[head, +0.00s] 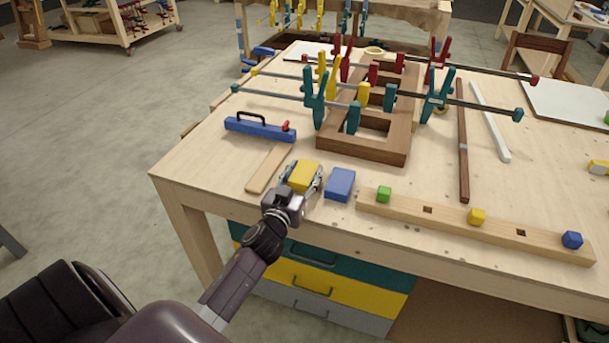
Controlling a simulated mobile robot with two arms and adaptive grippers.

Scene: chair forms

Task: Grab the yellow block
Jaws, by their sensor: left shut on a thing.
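The yellow block (304,175) sits near the front left of the wooden workbench (220,160). My left gripper (304,181) reaches in from the front, its fingers on both sides of the block and shut on it. The gripper partly hides the block's lower edge, so I cannot tell whether it touches the bench top. A blue block (341,184) lies just right of the gripper. My right gripper is not in view.
A wooden bar (500,236) with small green, yellow and blue cubes lies along the front edge. A wooden strip (269,168) and blue level (259,129) lie left. A clamped wooden frame (385,148) fills the middle.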

